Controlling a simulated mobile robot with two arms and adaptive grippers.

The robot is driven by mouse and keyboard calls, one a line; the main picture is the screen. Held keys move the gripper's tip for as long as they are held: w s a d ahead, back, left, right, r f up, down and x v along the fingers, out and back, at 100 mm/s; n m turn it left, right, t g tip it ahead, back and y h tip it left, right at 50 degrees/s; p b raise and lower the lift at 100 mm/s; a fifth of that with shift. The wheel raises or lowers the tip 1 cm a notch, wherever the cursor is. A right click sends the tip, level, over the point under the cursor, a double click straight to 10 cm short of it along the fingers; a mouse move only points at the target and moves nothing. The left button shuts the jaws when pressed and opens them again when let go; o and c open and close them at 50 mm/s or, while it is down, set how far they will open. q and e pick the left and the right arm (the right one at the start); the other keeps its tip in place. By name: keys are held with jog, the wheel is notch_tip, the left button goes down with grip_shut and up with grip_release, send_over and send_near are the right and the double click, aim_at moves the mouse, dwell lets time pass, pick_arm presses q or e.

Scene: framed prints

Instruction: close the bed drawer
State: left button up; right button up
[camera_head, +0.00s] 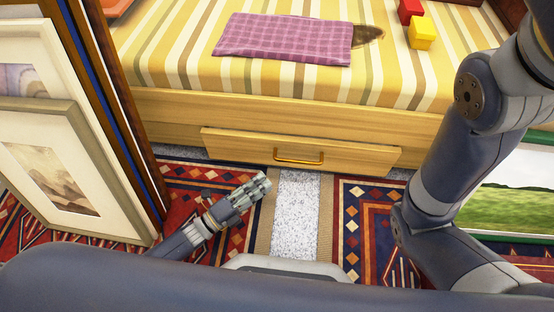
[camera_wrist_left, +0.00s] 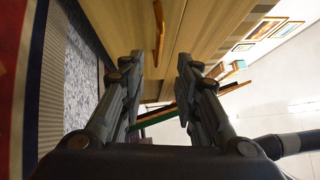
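The bed drawer (camera_head: 230,143) is a wide wooden panel low in the bed's side, with a brass handle (camera_head: 299,158). Its front stands out a little from the bed frame. My left gripper (camera_head: 266,183) is low over the rug, in front of the drawer and just left of the handle, apart from both. In the left wrist view my left gripper (camera_wrist_left: 160,62) has its fingers spread with nothing between them. Wooden panelling lies beyond them, and the handle (camera_wrist_left: 159,30) seems to show there. My right arm comes in at the right; its gripper is out of view.
The bed (camera_head: 160,60) has a striped cover, a purple checked cloth (camera_head: 285,38), and red (camera_head: 409,10) and yellow (camera_head: 421,33) blocks. Framed prints (camera_head: 60,175) lean close at the left. A landscape picture (camera_head: 515,195) lies at the right. Patterned rugs (camera_head: 365,215) cover the floor.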

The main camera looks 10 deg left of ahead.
pick_arm(q)
jog(key=b+x, duration=0.3)
jog(key=x, duration=0.8)
jog(key=shift+d+b, duration=0.2)
jog(key=shift+b, duration=0.2)
jog(key=shift+f, duration=0.15)
grip_shut()
